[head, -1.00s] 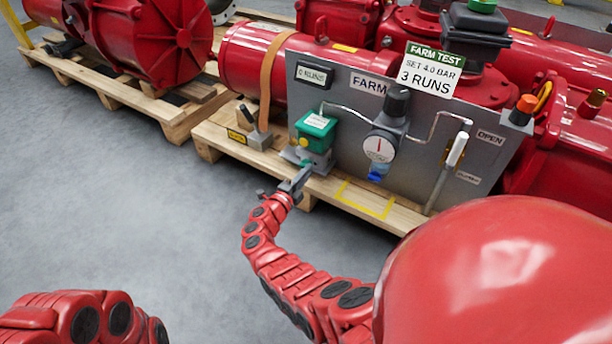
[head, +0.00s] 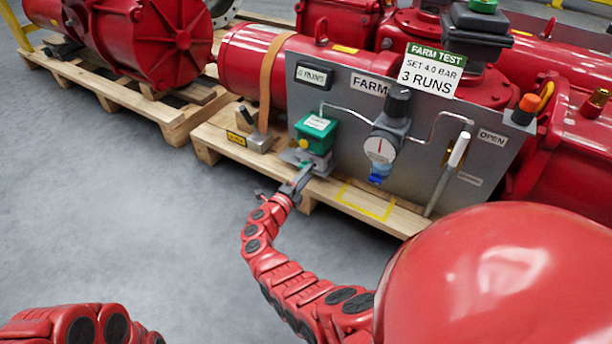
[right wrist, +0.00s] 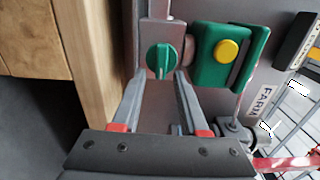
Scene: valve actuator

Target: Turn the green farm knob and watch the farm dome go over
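The green knob (right wrist: 162,62) sits on a grey block in the right wrist view, its raised grip upright. In the head view it is a small green spot (head: 305,164) below the green box with the yellow button (head: 303,143). My right gripper (right wrist: 160,76) is open, its two fingertips on either side of the knob's lower part with gaps visible. In the head view my right gripper (head: 301,177) is at the knob. A green dome-like cap (head: 483,5) tops the dark box on the red actuator, cut by the top edge. My left gripper is out of view.
The grey panel (head: 340,100) carries a gauge (head: 380,150), pipes and a "0 RUNS" display (head: 314,76). A white-handled lever (head: 458,150) stands at its right. The wooden pallet (head: 215,140) edges the panel. Grey floor is clear at left.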

